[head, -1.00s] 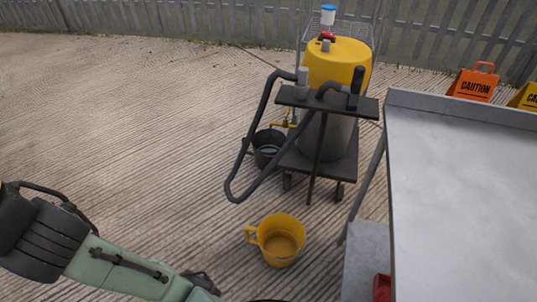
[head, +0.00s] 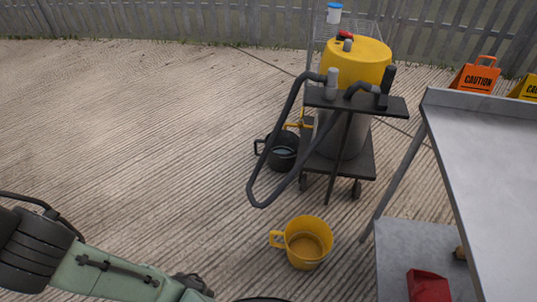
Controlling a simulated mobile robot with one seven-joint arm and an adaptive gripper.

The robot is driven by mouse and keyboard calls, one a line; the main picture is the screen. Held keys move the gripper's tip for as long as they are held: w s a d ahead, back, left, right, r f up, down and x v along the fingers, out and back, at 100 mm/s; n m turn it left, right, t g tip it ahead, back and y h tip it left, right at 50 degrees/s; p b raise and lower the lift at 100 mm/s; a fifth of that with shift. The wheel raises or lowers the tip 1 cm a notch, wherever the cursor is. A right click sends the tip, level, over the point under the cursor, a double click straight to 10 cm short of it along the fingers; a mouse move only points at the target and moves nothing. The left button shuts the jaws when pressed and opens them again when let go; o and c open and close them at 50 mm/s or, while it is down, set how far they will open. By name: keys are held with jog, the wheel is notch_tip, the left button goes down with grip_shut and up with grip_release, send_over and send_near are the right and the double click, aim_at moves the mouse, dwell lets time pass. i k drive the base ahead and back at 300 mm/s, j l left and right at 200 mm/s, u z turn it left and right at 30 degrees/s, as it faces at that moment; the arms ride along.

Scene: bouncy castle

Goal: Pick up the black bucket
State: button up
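The black bucket (head: 283,152) stands on the ground left of the yellow cart vacuum, partly behind its black hose. It looks upright, with something pale or shiny inside and a handle at its left. My arm reaches in from the lower left in the head view, well short of the bucket. My gripper's fingertips are not visible; only dark parts show at the bottom edge.
A yellow bucket (head: 308,242) stands on the ground nearer to me. The cart vacuum (head: 350,65) and its looping hose (head: 254,185) border the black bucket. A metal table (head: 490,150) fills the right, with a red object (head: 428,286) on its lower shelf. Open ground lies left.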

aim_at(282, 157)
jog(key=i+j, duration=0.15)
jog(key=j, duration=0.25)
jog(key=i+j+z, duration=0.1)
jog(key=j, duration=0.3)
jog(key=i+j, duration=0.15)
jog(key=j, duration=0.25)
jog(key=i+j, duration=0.25)
jog(key=i+j+z, duration=0.1)
jog(key=i+j, duration=0.15)
jog(key=j, duration=0.2)
jog(key=i+j+z, duration=0.1)
jog(key=i+j, duration=0.3)
jog(key=i, duration=0.25)
jog(key=i+j+z, duration=0.15)
jog(key=i, duration=0.25)
jog(key=i+j, duration=0.2)
jog(key=i, duration=0.2)
jog(key=i+l+z, duration=0.1)
jog(key=i+l, duration=0.4)
